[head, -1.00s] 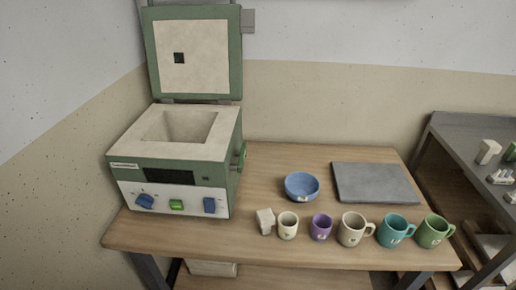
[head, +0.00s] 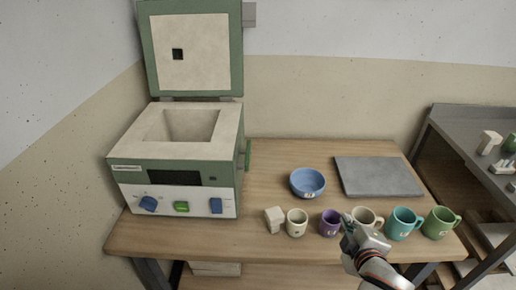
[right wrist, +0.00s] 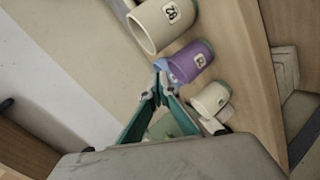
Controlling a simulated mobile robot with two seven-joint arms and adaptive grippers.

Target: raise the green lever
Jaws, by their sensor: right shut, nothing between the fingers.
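The green lever (head: 248,154) is on the right side of the green and cream kiln (head: 128,150), showing as a short narrow bar; its exact tilt is hard to tell. The kiln's lid (head: 194,52) stands open. My right gripper (head: 345,221) is in front of the mugs at the table's front edge, well to the right of the lever and apart from it. In the right wrist view its fingers (right wrist: 160,78) are together and empty. The lever cannot be made out in the right wrist view. My left gripper is not in view.
A purple mug (head: 330,224), a cream mug (head: 366,216), a teal mug (head: 402,224) and a green mug (head: 440,223) line the front edge. A small cream cup (head: 297,223) and a pale block (head: 274,220) stand left of them. A blue bowl (head: 307,183) and grey slab (head: 378,177) lie behind.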

